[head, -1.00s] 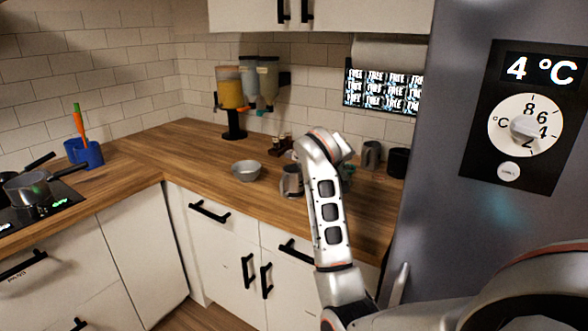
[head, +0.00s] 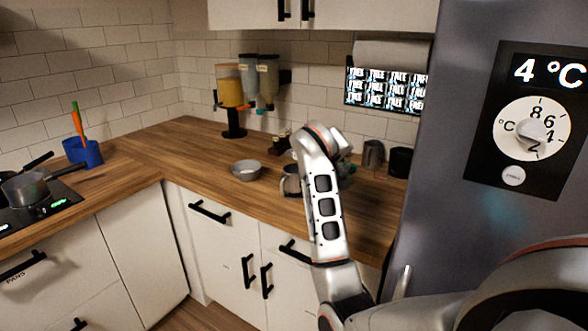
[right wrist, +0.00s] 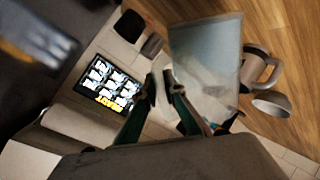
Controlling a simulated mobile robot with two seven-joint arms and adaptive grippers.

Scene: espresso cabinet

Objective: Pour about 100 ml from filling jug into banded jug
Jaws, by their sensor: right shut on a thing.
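My right gripper (right wrist: 160,88) is shut on a pale, translucent grey-blue vessel (right wrist: 205,50), likely the filling jug. In the head view my right arm hides most of this gripper and the vessel. A grey jug with a handle (head: 291,181) stands on the wooden counter just left of my arm, partly covered by it. Liquid levels cannot be seen. My left gripper is out of view.
A grey bowl (head: 246,170) sits left of the standing jug. A metal jug (head: 373,154) and a black container (head: 399,162) stand at the back right. A dispenser (head: 232,100) stands behind. The fridge (head: 455,210) borders the counter's right.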

